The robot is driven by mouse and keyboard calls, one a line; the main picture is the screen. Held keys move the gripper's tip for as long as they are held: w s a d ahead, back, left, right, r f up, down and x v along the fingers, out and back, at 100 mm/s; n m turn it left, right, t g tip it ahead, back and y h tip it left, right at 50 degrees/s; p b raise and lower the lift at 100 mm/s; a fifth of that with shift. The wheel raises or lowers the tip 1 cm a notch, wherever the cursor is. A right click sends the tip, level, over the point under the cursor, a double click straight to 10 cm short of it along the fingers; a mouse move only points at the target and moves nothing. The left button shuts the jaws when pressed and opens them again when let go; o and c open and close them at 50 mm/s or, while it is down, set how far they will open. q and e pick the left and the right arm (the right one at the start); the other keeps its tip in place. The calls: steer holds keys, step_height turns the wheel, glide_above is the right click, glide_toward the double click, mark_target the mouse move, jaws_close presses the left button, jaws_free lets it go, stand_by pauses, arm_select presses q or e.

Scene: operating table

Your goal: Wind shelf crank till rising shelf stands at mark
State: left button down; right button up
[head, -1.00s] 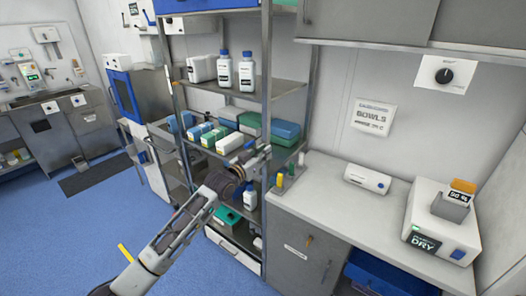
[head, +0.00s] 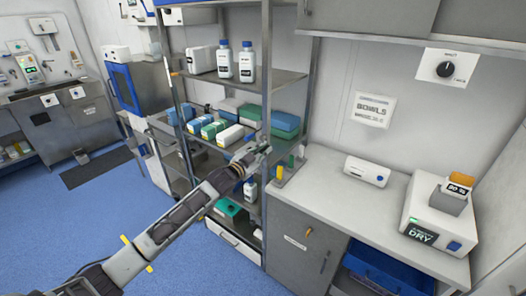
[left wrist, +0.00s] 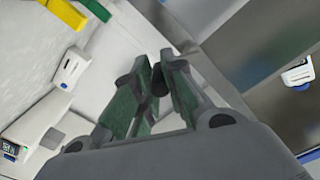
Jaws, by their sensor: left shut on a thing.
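The metal shelf rack (head: 265,100) stands in the middle of the head view. Its middle shelf holds blue, green and white boxes (head: 229,136). My left gripper (head: 258,150) is at the rack's right front post, level with that shelf's front edge. In the left wrist view its fingers (left wrist: 158,78) are shut on a small dark knob (left wrist: 158,84), which looks like the crank's handle. The rest of the crank is hidden by the gripper. A small yellow-orange strip (head: 175,65) shows on the rack's left post; I cannot tell if it is the mark. My right gripper is not in view.
White bottles (head: 246,62) stand on the upper shelf. Right of the rack is a counter (head: 325,190) with small coloured uprights (head: 285,170), a white device (head: 367,172) and a dryer box (head: 430,222). A blue drawer (head: 385,270) sits beneath. Open blue floor lies to the left.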

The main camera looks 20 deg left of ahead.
arm_select(q)
steer(key=shift+f, duration=0.3)
steer(key=c, duration=1.4)
jaws_free()
steer(key=shift+r, duration=0.15)
steer(key=shift+s+a, duration=0.1)
steer(key=shift+s, duration=0.05)
steer(key=shift+v, duration=5.8)
